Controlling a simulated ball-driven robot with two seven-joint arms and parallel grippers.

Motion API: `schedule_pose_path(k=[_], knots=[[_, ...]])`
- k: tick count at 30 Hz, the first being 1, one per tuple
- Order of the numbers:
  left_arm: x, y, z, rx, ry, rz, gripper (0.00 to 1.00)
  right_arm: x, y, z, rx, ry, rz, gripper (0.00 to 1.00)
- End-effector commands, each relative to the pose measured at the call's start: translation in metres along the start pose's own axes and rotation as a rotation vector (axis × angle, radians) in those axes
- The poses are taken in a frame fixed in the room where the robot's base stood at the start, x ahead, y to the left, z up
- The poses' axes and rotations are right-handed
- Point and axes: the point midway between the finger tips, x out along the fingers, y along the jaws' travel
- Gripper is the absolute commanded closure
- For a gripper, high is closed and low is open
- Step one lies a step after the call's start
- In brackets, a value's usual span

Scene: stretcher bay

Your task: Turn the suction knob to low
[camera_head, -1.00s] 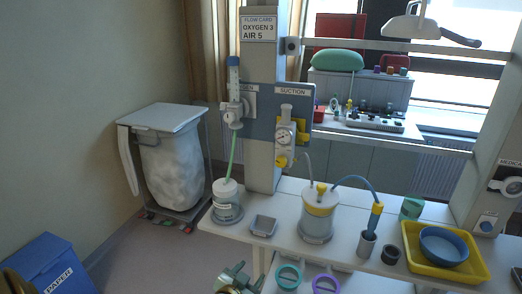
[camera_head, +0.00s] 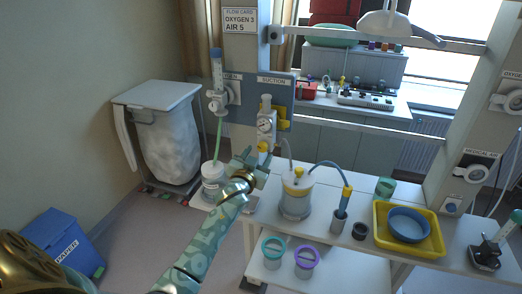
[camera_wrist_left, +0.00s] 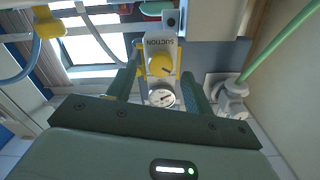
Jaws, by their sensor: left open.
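My left gripper (camera_head: 260,155) is open and empty just in front of and below the knob. In the left wrist view the knob (camera_wrist_left: 160,65) and gauge (camera_wrist_left: 161,97) appear between the two spread fingers of the left gripper (camera_wrist_left: 160,70). I see no finger clearly touching the knob, and the knob's setting is too small to read. My right gripper is not in view.
The oxygen flowmeter (camera_head: 217,85) with its green tube is left of the regulator. A suction jar (camera_head: 297,198) with a yellow-topped lid stands on the white shelf, right of my gripper. A yellow tray (camera_head: 437,244) holds a blue bowl (camera_head: 408,223). A waste bag stand (camera_head: 165,140) is at left.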

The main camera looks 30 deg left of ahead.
Motion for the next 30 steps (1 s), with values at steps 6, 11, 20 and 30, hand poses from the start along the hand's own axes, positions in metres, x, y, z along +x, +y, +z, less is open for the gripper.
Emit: schedule_pose_path(k=[6,11,20,30], knots=[[0.028,0.0,0.0,0.0,0.0,0.0,0.48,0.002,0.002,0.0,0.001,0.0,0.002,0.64],[0.033,0.0,0.0,0.0,0.0,0.0,0.48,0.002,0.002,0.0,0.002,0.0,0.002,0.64],[0.032,0.0,0.0,0.0,-0.001,0.0,0.79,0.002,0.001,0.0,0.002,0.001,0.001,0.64],[0.032,0.0,0.0,0.018,-0.001,0.0,0.93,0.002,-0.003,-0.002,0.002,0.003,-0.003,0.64]])
